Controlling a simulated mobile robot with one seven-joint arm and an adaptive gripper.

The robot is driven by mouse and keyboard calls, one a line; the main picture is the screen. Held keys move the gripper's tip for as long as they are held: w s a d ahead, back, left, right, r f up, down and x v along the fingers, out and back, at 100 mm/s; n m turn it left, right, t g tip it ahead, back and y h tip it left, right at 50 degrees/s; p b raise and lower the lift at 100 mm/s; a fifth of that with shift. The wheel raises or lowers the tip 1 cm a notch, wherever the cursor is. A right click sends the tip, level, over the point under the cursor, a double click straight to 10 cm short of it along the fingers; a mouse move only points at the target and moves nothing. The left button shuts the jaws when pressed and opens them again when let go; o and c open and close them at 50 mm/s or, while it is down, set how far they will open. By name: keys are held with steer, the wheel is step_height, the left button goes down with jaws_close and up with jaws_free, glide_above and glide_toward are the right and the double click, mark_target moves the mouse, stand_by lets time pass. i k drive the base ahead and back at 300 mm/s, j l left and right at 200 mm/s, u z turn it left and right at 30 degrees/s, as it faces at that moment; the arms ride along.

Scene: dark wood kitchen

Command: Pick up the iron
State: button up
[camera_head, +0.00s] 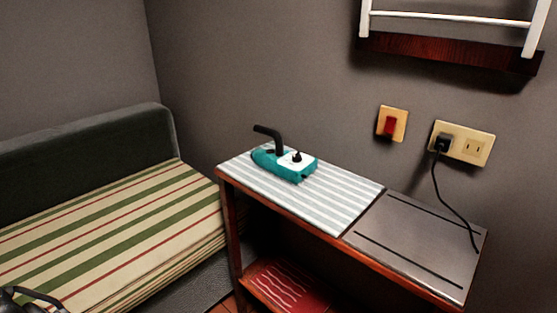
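The iron (284,163) is teal and white with a black curved handle that rises at its left end. It rests on a grey-and-white striped cover on the left part of a small wooden table (227,224). A dark piece, which looks like part of my gripper (34,301), shows at the bottom left corner. It is cut off by the picture edge, far to the left of the iron and apart from it. Its fingertips cannot be made out.
A bench with a striped cushion (120,225) stands at the left. A dark flat panel (415,245) fills the table's right part, with a black cord (444,195) from the wall socket (474,147) hanging over it. A red shelf (285,284) is below. A white rack (450,18) hangs above.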

mark_target(277, 162)
steer(key=i+j+z, duration=0.2)
steer(key=z, duration=0.15)
steer(key=i+j+z, duration=0.2)
steer(key=j+z, duration=0.2)
